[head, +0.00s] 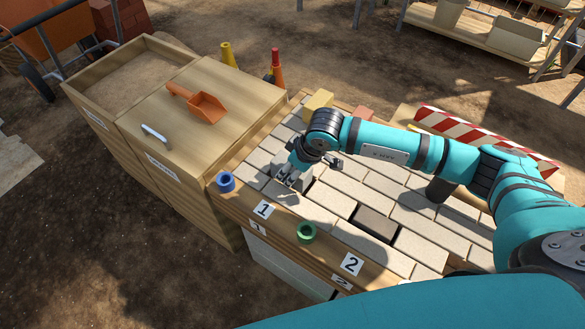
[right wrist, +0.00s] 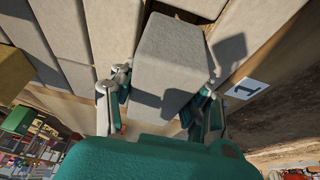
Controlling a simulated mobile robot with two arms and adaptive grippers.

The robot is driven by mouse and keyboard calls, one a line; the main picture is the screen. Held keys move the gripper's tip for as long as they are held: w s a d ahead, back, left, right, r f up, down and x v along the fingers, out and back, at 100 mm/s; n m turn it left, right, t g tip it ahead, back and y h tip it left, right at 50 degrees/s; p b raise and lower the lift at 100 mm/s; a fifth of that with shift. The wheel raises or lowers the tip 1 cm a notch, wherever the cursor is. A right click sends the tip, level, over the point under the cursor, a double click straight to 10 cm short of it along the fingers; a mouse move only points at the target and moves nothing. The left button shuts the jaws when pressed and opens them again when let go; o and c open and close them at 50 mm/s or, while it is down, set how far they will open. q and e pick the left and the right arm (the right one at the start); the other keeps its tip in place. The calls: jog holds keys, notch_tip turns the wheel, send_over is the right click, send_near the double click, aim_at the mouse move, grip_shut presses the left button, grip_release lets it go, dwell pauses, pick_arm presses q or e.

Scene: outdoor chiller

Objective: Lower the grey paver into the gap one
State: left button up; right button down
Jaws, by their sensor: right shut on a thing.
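My right gripper (head: 289,179) points down over the paved bench near the label "1", shut on the grey paver (head: 299,184). In the right wrist view the paver (right wrist: 172,60) sits between the two fingers (right wrist: 160,98), one on each side. A dark strip of gap one (right wrist: 178,12) shows past the paver's far end; the paver and gripper hide most of it. I cannot tell whether the paver's lower part is inside the gap or just above it. My left gripper is not in view.
A second dark gap (head: 376,222) lies behind label "2" (head: 351,264). A blue ring (head: 226,181) and green ring (head: 306,232) stand on the wooden front edge. A yellow block (head: 317,103) lies behind my gripper. A wooden bin with an orange scoop (head: 200,103) adjoins left.

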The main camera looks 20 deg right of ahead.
jog(key=shift+r, duration=0.1)
jog(key=shift+r, duration=0.1)
dwell(0.4)
jog(key=c, duration=0.5)
grip_release()
jog(key=shift+c, duration=0.6)
